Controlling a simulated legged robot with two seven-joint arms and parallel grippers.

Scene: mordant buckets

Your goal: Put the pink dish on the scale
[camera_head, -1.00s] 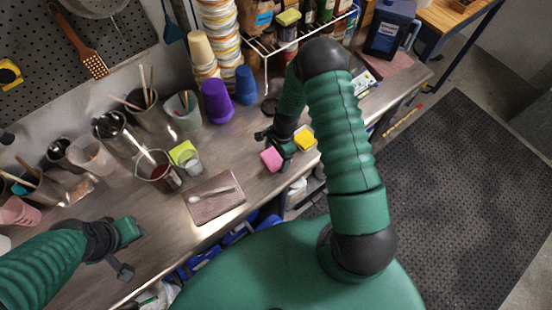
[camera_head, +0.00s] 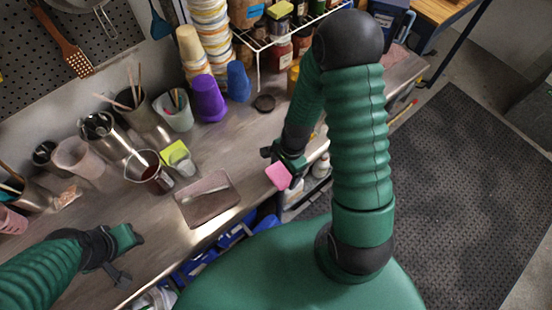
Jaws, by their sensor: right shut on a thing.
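The pink dish (camera_head: 278,176) is a small pink square shape, tilted, near the counter's front edge. My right gripper (camera_head: 284,164) is shut on it, and its fingers and arm hide part of it. The dish appears held above the counter. My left gripper (camera_head: 131,257) is open and empty over the front left of the counter. I cannot pick out a scale for certain. A flat brownish-pink plate (camera_head: 222,202) with a pale spoon lies on the counter left of the dish.
A metal jug (camera_head: 148,177), a yellow-green block (camera_head: 176,152) and a clear cup stand behind the plate. Purple (camera_head: 208,98) and blue (camera_head: 238,82) cups, tall cup stacks and a wire rack (camera_head: 290,38) line the back. Bare counter lies between plate and dish.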

